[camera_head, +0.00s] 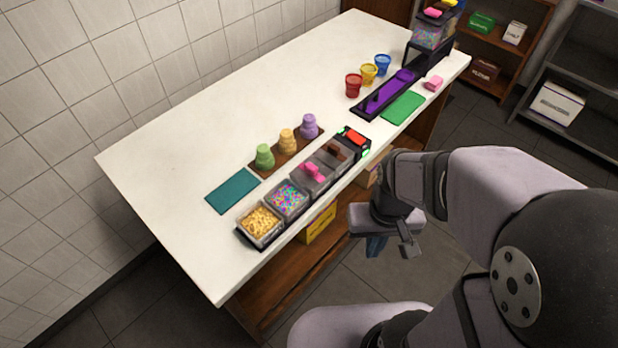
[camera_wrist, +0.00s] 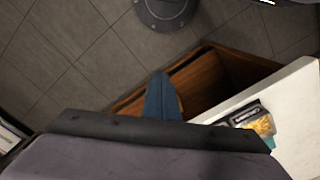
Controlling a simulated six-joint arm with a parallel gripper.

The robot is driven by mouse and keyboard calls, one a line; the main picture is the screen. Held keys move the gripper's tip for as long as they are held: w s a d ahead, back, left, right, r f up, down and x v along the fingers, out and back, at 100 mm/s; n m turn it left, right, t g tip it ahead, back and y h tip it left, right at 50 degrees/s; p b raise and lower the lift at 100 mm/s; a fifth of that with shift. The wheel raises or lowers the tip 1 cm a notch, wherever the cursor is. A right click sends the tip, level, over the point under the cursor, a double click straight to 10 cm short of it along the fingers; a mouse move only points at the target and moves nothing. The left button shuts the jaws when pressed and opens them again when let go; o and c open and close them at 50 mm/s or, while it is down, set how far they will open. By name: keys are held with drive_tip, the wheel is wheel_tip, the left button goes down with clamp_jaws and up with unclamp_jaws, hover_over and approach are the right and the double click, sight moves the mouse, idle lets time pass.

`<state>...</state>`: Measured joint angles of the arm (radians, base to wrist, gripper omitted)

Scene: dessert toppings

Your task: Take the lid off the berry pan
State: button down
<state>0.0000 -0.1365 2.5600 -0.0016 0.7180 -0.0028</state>
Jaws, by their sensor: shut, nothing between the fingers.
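A row of pans stands along the counter's front edge in the head view. One pan has a grey lid with a pink handle (camera_head: 314,173), and the pan to its right has a lid with a brown handle (camera_head: 338,149). Both lids sit on their pans and hide most of what is inside; no label tells me which holds berries. My gripper (camera_head: 377,247) hangs in front of the counter, to the right of and apart from the pans. Its blue fingers (camera_wrist: 162,98) are together and empty in the wrist view, over the floor and wooden shelf.
Open pans hold yellow bits (camera_head: 260,224) and colourful sprinkles (camera_head: 287,199). A black holder with a red top (camera_head: 355,136) ends the row. A teal mat (camera_head: 233,190) lies left; the counter's back left is clear.

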idle(0.4)
drive_tip(key=c, duration=1.6)
unclamp_jaws()
drive_tip(key=shift+w, duration=0.1)
wheel_tip(320, 180, up, 8)
drive_tip(key=n+p, duration=0.4)
drive_tip(key=n, duration=0.5)
hover_over(311, 166)
drive_tip(key=shift+d+f, duration=0.1)
drive_tip(key=shift+f+p, duration=1.75)
drive_tip(key=shift+f, duration=1.95)
